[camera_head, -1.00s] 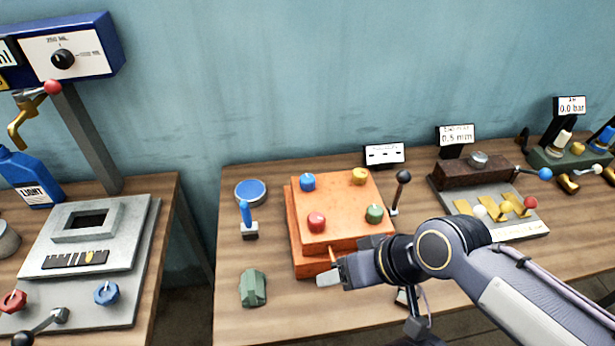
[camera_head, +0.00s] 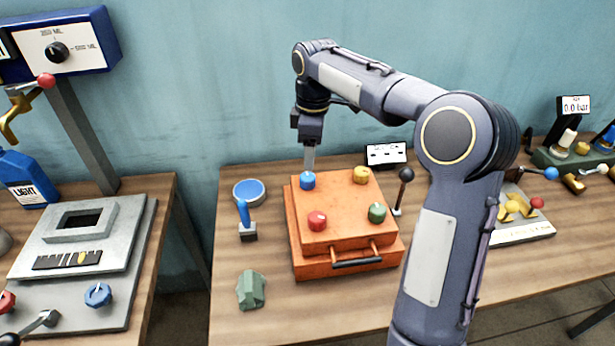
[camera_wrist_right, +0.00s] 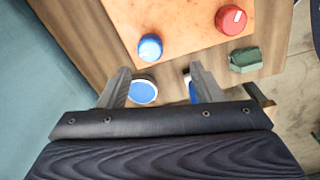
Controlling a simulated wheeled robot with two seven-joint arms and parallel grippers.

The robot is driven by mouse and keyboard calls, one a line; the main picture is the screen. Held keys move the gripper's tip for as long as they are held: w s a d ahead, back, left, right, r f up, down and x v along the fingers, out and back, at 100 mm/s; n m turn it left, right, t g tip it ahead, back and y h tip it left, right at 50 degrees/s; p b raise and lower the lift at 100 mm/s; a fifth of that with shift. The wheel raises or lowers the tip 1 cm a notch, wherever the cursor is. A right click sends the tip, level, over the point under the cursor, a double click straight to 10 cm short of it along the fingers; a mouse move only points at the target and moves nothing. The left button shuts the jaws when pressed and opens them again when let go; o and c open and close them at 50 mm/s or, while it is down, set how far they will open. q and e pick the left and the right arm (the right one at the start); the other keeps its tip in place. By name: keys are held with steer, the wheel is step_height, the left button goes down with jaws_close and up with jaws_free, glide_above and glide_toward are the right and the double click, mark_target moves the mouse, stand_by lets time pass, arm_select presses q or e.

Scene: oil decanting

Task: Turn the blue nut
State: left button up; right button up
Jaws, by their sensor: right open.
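The blue nut (camera_head: 307,181) sits at the back left corner of the orange block (camera_head: 340,232), with a yellow nut (camera_head: 360,175), a red nut (camera_head: 317,220) and a green nut (camera_head: 377,213) at the other corners. My right gripper (camera_head: 309,170) points down just above the blue nut. In the right wrist view the open fingers (camera_wrist_right: 160,68) are empty, and the blue nut (camera_wrist_right: 150,47) shows between and beyond their tips. Whether a finger touches it, I cannot tell. My left gripper is out of view.
The wall is behind.

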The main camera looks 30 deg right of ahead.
mark_target(308, 176)
steer(key=shift+w+d+f+n, duration=0.1)
steer(key=shift+w+f+n, duration=0.3)
steer(key=shift+w+f, duration=0.6)
steer(key=shift+w, duration=0.05)
step_height(308, 176, down, 7)
steer(key=shift+f, duration=0.15)
steer(key=c, duration=1)
